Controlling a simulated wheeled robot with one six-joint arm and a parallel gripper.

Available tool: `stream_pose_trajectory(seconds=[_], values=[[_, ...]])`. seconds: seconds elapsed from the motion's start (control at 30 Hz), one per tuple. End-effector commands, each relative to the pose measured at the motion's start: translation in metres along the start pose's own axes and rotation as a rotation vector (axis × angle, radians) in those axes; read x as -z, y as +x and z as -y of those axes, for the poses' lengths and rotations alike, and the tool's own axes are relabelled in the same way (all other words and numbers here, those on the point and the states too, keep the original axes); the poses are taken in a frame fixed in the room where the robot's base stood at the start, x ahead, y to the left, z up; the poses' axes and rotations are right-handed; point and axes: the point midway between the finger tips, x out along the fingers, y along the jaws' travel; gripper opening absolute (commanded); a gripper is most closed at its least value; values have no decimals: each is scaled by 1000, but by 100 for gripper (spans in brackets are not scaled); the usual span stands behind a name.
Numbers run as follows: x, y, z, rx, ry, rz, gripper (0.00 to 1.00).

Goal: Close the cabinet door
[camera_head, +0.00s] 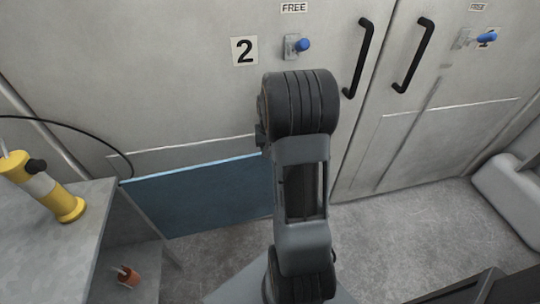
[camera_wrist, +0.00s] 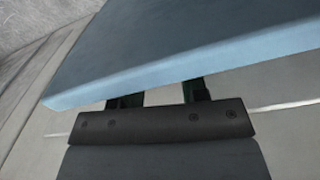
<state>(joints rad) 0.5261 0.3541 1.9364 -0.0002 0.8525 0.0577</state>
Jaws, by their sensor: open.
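The blue cabinet door (camera_head: 205,195) stands upright, low in front of the grey wall doors, reaching rightward from the grey cabinet (camera_head: 60,225) at the left. It stands out from the cabinet, whose inside shows. My arm hides the door's right end in the head view. In the wrist view the door (camera_wrist: 180,45) fills the upper part, with its pale blue edge slanting across. My gripper (camera_wrist: 161,97) is open, its two dark fingers apart at that edge. Their tips are hidden by the door, and I cannot tell whether they touch it. My arm hides the gripper in the head view.
An orange item (camera_head: 127,275) is inside the cabinet. Behind are large grey doors with black handles (camera_head: 411,55) and blue-knobbed latches.

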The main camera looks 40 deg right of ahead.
Motion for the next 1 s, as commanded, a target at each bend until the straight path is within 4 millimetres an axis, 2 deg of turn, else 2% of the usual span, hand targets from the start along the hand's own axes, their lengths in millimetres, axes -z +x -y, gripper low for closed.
stream_pose_trajectory(seconds=[0.03,0.2,0.6,1.0], values=[[0,7,0,0,0,0,40],[0,18,0,0,0,0,40],[0,21,0,0,0,-2,39],[0,21,0,0,0,-2,1]])
